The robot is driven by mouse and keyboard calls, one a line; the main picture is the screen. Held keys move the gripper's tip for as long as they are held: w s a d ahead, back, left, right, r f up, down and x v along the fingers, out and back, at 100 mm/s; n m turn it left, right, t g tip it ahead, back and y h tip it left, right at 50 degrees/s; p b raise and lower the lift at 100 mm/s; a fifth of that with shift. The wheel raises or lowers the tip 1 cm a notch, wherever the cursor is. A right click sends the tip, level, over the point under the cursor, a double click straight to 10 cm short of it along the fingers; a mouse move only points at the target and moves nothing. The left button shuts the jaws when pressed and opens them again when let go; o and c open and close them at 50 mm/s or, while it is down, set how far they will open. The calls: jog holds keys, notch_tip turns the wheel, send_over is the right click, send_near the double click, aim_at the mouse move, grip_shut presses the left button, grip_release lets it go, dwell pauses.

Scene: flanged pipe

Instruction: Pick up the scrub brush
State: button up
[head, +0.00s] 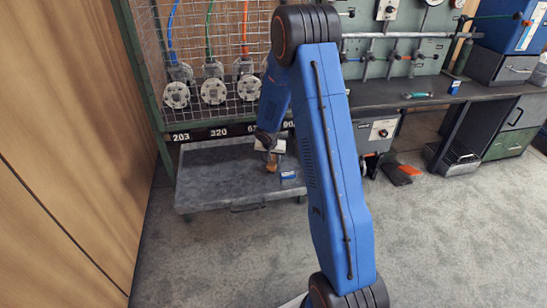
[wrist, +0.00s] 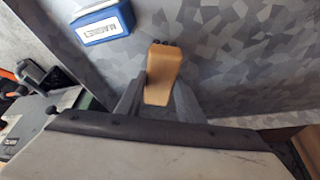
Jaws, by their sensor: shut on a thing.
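The scrub brush (wrist: 163,70) shows as a tan wooden block with dark bits at its far end in the wrist view. The two grey fingers of my gripper (wrist: 160,94) lie on either side of it and are shut on it. In the head view, the scrub brush (head: 271,164) is a small brown shape below my gripper (head: 272,153), over the grey shelf. I cannot tell whether it touches the shelf. Its bristles are mostly hidden.
The grey shelf (head: 215,187) is bare at left. A small blue labelled box (head: 288,176) lies close to the brush, also in the wrist view (wrist: 102,23). A mesh panel (head: 225,110) with flanges stands behind. A workbench (head: 385,94) stands at right.

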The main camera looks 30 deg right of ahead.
jog(key=shift+r, duration=0.35)
notch_tip(320, 180, up, 13)
dwell(0.3)
